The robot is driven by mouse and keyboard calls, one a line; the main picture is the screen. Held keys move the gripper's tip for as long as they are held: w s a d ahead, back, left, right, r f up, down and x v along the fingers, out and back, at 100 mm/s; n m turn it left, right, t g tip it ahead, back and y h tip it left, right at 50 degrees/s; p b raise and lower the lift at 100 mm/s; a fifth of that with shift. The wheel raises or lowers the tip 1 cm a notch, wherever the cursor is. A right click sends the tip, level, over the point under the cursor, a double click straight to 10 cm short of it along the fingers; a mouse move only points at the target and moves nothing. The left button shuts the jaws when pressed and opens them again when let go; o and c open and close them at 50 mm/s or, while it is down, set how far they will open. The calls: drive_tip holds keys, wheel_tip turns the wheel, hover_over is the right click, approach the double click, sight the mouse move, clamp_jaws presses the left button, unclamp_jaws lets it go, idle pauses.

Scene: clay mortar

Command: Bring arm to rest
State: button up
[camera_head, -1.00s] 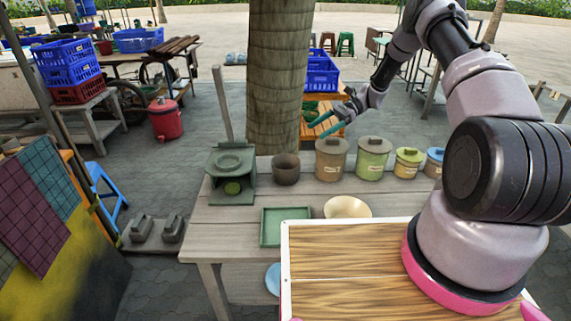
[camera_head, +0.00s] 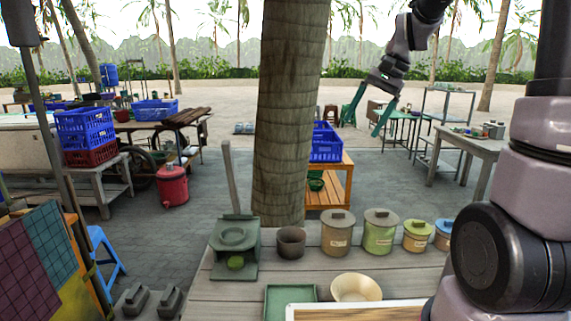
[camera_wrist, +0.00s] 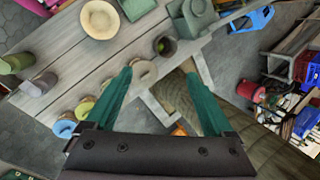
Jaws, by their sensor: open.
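My gripper (camera_head: 368,108) is raised in the upper right of the head view, in the air beyond the row of lidded pots. Its two green fingers are spread apart with nothing between them. In the wrist view my gripper (camera_wrist: 165,82) is also open and empty, looking down past the table's edge. The wooden table (camera_head: 215,300) stands below and in front of me. My arm rises along the right side of the head view.
A tree trunk (camera_head: 290,120) stands close left of my gripper. On the table are a green press (camera_head: 234,240), a brown pot (camera_head: 291,242), several lidded pots (camera_head: 381,230), a cream bowl (camera_head: 356,287) and a green tray (camera_head: 290,295). The air around my gripper looks clear.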

drive_tip(key=s+d+r+n+t+h, duration=0.1)
drive_tip(key=s+d+r+t, duration=0.1)
drive_tip(key=s, duration=0.6)
drive_tip(key=s+d+r+n+t+h, duration=0.1)
drive_tip(key=s+d+r+t, duration=0.2)
drive_tip(key=s, duration=0.6)
drive_tip(key=shift+r+n+t+h, duration=0.4)
drive_tip(key=shift+r+t, duration=0.05)
drive_tip(key=shift+t, duration=0.25)
drive_tip(key=shift+a, duration=0.1)
